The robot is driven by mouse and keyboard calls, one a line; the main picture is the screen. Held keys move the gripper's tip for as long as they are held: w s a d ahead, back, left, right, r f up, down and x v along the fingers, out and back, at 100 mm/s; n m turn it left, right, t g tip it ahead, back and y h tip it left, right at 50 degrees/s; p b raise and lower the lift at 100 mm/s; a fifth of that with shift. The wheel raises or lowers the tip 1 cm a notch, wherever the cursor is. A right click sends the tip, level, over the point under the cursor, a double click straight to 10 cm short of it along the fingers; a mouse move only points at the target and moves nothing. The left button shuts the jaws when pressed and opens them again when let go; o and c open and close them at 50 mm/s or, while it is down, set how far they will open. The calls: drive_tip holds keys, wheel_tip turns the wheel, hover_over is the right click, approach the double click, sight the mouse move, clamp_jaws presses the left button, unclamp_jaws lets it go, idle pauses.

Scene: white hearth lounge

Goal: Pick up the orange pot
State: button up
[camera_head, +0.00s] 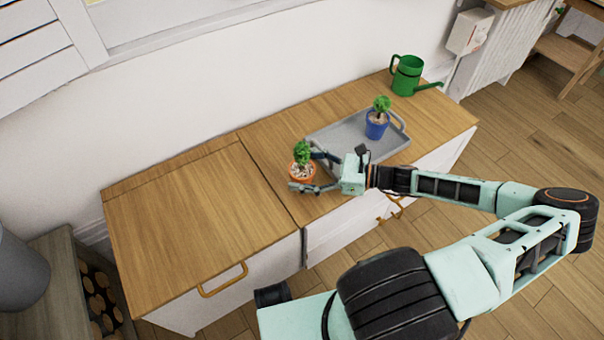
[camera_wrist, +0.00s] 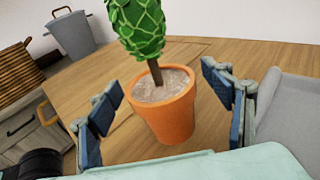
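The orange pot (camera_head: 302,175) holds a small green plant and stands upright on the wooden cabinet top, left of the grey tray. In the wrist view the orange pot (camera_wrist: 166,115) sits between the two fingers of my gripper (camera_wrist: 168,105). In the head view my gripper (camera_head: 313,172) reaches in from the right, with a finger on either side of the pot. The fingers are open, with a visible gap on each side of the pot.
A grey tray (camera_head: 335,131) lies just right of the pot, with a blue pot (camera_head: 376,126) on it. A green watering can (camera_head: 408,77) stands at the far right end. The left part of the cabinet top (camera_head: 190,225) is clear. A white wall runs behind.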

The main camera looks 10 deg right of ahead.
drive_tip(key=c, duration=1.5)
drive_tip(key=shift+c, duration=0.6)
drive_tip(key=shift+r, duration=0.15)
